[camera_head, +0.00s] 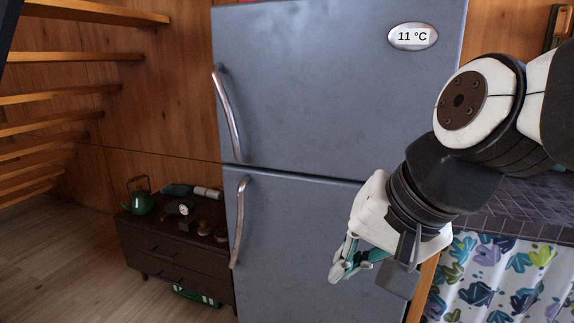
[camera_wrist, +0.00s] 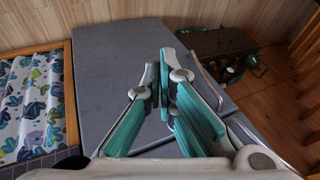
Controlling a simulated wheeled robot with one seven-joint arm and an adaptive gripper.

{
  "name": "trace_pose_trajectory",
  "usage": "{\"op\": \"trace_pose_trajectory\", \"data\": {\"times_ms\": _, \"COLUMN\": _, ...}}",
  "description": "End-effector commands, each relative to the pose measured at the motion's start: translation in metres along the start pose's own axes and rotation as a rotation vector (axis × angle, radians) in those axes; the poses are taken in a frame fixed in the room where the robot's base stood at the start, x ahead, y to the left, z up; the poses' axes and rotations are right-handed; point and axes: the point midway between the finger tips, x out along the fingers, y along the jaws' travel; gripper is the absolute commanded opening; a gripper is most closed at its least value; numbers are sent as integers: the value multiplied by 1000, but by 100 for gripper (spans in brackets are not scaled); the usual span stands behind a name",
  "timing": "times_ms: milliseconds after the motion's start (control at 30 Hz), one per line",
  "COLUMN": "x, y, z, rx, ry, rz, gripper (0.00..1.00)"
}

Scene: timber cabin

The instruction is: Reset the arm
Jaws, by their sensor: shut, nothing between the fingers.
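My gripper (camera_head: 338,276) is at the lower right of the head view, in front of the lower fridge door. It is shut and empty, with its teal-lined fingers together. In the wrist view the fingertips of my gripper (camera_wrist: 163,62) meet near the middle. My white and dark arm reaches in from the right edge of the head view. The grey fridge (camera_head: 310,90) stands behind the gripper, and both its doors look shut. The fridge also fills the middle of the wrist view (camera_wrist: 110,60).
A dark low cabinet (camera_head: 165,264) left of the fridge holds a green kettle (camera_head: 140,196), a small clock (camera_head: 184,209) and other items. Open wooden stairs (camera_head: 50,97) rise at the left. A tiled counter (camera_head: 530,217) with a leaf-patterned curtain (camera_head: 500,280) is at the right.

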Motion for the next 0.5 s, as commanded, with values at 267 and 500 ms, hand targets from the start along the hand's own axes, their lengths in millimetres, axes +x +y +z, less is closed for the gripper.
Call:
{"op": "trace_pose_trajectory", "data": {"times_ms": 267, "x": -30, "y": 115, "z": 78, "rx": -239, "ry": -149, "rz": 249, "gripper": 0}}
{"op": "trace_pose_trajectory", "data": {"times_ms": 500, "x": -57, "y": 159, "z": 114, "rx": -336, "ry": -242, "rz": 358, "gripper": 0}}
